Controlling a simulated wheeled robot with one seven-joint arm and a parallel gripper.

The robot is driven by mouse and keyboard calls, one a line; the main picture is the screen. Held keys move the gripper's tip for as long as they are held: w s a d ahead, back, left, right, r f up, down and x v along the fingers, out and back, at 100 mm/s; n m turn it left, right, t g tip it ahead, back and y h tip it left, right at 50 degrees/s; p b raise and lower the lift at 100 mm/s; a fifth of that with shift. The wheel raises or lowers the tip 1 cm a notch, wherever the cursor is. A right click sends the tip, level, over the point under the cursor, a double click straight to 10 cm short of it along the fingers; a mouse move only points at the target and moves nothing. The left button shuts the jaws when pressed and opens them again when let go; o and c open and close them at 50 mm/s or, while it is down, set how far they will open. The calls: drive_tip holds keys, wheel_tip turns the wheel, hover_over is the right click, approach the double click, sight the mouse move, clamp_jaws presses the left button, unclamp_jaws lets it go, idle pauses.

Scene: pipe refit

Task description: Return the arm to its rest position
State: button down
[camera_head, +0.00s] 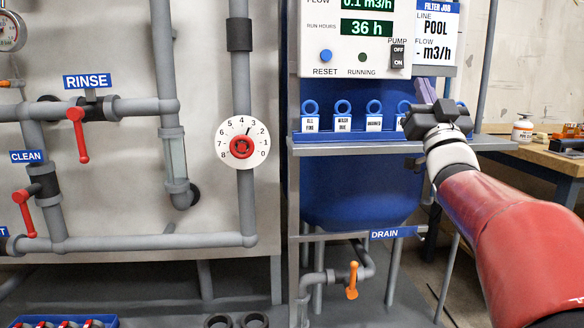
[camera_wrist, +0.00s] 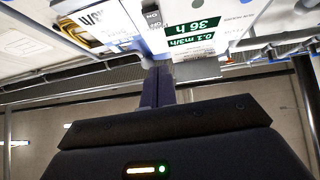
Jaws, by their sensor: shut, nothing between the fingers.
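My arm reaches in from the lower right of the head view, with a red forearm (camera_head: 520,240) and a pale wrist. My gripper (camera_head: 426,92) is dark and sits in front of the right end of the blue tag shelf, just below the control panel. In the wrist view its two fingers (camera_wrist: 158,88) are together with nothing between them. The gripper partly hides the last tag and the shelf's right end. I cannot tell whether it touches the shelf.
The control panel (camera_head: 345,40) and the row of tags on the blue shelf (camera_head: 340,137) are close to my gripper. Pipes with red valve handles (camera_head: 78,135) and a numbered dial (camera_head: 258,130) are to the left.

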drive_tip(key=s+a+f+g+p, duration=0.5)
drive_tip(key=s+f+g, duration=0.5)
drive_tip(key=s+f, duration=0.4)
drive_tip(key=s+a+f+n+g+y+p, duration=0.1)
drive_tip(key=s+a+f+g+p, duration=0.4)
drive_tip(key=s+a+f+g, duration=0.5)
drive_tip(key=s+f+g, duration=0.1)
drive_tip(key=s+f, duration=0.3)
drive_tip(key=f, duration=0.1)
drive_tip(key=shift+f, duration=0.3)
drive_tip(key=shift+a, duration=0.1)
